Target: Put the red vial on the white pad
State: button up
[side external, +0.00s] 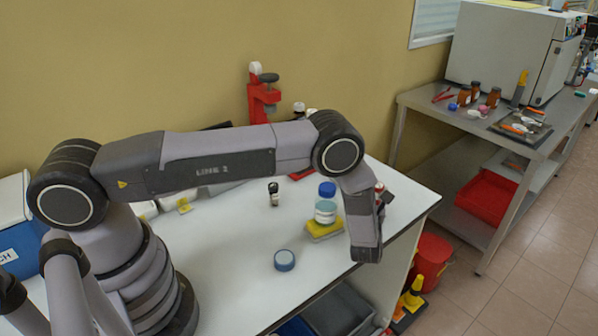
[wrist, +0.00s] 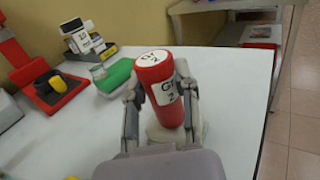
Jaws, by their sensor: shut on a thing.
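The red vial (wrist: 155,72) has a white top and a white label, both marked "Gr 2". It stands nearly upright between the two fingers of my gripper (wrist: 164,100), which is shut on it. A pale, off-white flat piece (wrist: 206,124), which looks like the white pad, lies under and around the vial's lower end. My fingers partly cover it, and I cannot tell whether the vial touches it. In the side view, a bit of the red vial (side external: 379,187) shows behind my wrist at the table's right end. The pad is hidden there.
On the white table (side external: 235,255), a blue-capped jar (side external: 325,205) stands on a yellow sponge (side external: 322,231). A red stand (side external: 262,97) is at the back. In the wrist view, a green block (wrist: 114,75) lies left of the vial.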

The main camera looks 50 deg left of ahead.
jog(key=shift+f, duration=0.1)
jog(key=o, duration=1)
jog(key=shift+c, duration=0.2)
